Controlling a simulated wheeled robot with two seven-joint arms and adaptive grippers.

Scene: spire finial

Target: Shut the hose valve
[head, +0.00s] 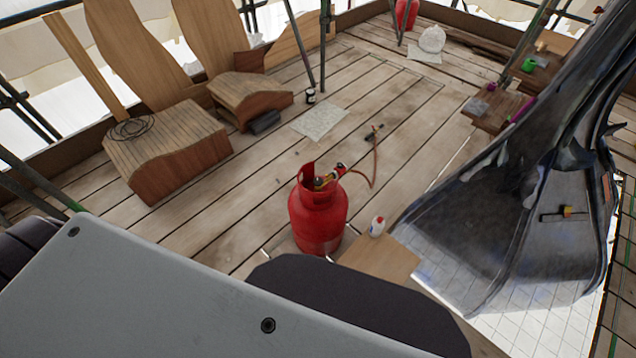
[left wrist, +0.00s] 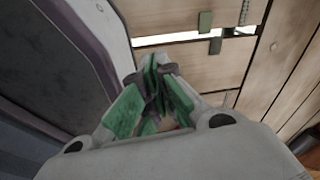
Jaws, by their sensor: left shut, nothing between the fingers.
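A red gas cylinder (head: 318,215) stands upright on the plank deck in the middle of the head view. Its brass-coloured valve (head: 325,181) sits inside the red collar, with a small red and black part at its right. An orange-brown hose (head: 374,172) runs from there to a dark torch-like tool (head: 374,132) on the planks. The valve's setting is too small to tell. My left gripper (left wrist: 157,70) shows in the left wrist view, its green-padded fingers together and empty above planks. It does not show in the head view. My right gripper is not in view.
A large grey spire form (head: 510,220) fills the right. Curved wooden blocks (head: 165,150) stand at left. The planks left of the cylinder are clear.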

